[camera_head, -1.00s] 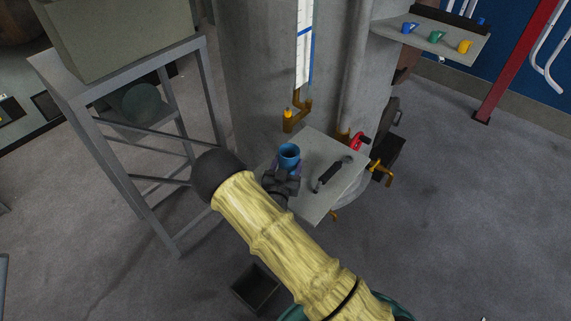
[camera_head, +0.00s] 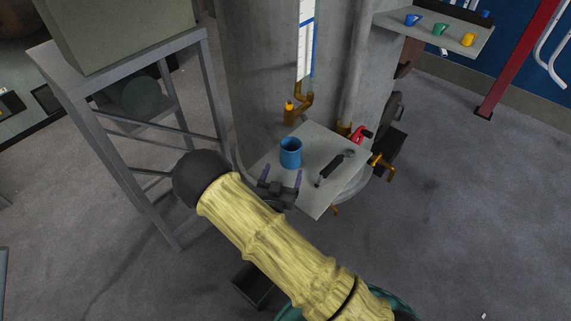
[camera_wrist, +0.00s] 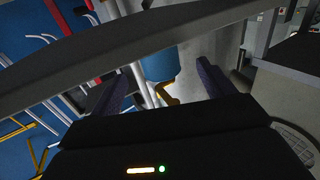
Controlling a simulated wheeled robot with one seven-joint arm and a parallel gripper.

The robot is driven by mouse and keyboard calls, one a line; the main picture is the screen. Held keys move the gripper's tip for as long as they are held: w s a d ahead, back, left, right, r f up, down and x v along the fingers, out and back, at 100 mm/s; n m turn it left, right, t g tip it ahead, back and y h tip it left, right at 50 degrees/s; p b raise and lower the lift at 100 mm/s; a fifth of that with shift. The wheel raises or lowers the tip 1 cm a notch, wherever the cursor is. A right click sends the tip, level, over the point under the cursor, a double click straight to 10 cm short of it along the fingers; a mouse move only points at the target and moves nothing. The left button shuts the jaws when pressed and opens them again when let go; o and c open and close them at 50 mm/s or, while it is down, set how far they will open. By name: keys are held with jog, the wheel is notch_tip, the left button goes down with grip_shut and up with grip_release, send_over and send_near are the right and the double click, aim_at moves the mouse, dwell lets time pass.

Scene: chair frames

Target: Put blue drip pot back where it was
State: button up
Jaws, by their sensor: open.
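The blue drip pot (camera_head: 291,152) stands upright on a small grey table (camera_head: 318,203) beside the concrete column. My gripper (camera_head: 282,175) is open in front of the pot, with its two purple fingers apart and empty. A gap shows between the fingers and the pot. In the wrist view the blue pot (camera_wrist: 160,63) appears beyond and between the open fingers (camera_wrist: 165,85), partly hidden by a dark bar across the picture.
A black-handled tool (camera_head: 334,167) lies on the table right of the pot. A red clamp-like object (camera_head: 361,134) and brass pipework (camera_head: 297,106) are behind it. A shelf (camera_head: 456,43) at upper right holds small blue, green and yellow cups. A metal frame stand (camera_head: 120,135) is at left.

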jog(key=v, duration=0.5)
dwell(0.6)
jog(key=shift+w+d+m+g, duration=0.3)
jog(key=shift+w+d+g, duration=0.1)
jog(key=shift+w+g, duration=0.1)
jog(key=d+g, duration=0.1)
jog(key=w+d+r+g, duration=0.1)
jog(key=g, duration=0.1)
jog(key=w+d+m+g+y, duration=0.1)
jog(key=d+g, duration=0.1)
jog(key=shift+w+r, duration=0.15)
jog(key=d+r+g, duration=0.1)
jog(key=s+d+r+g+y, duration=0.1)
jog(key=d+r+g+y, duration=0.1)
jog(key=shift+s+r, duration=0.2)
jog(key=shift+s, duration=0.15)
jog(key=s+d+r+n+g, duration=0.2)
jog(key=s+d+r+g, duration=0.1)
jog(key=s, duration=0.5)
jog(key=s+d+r+n+g, duration=0.2)
jog(key=s+d+r+g, duration=0.1)
jog(key=s+d+r, duration=0.3)
jog(key=shift+s+d+r+y, duration=0.25)
jog(key=shift+s+d+y, duration=0.15)
jog(key=shift+s+d, duration=0.65)
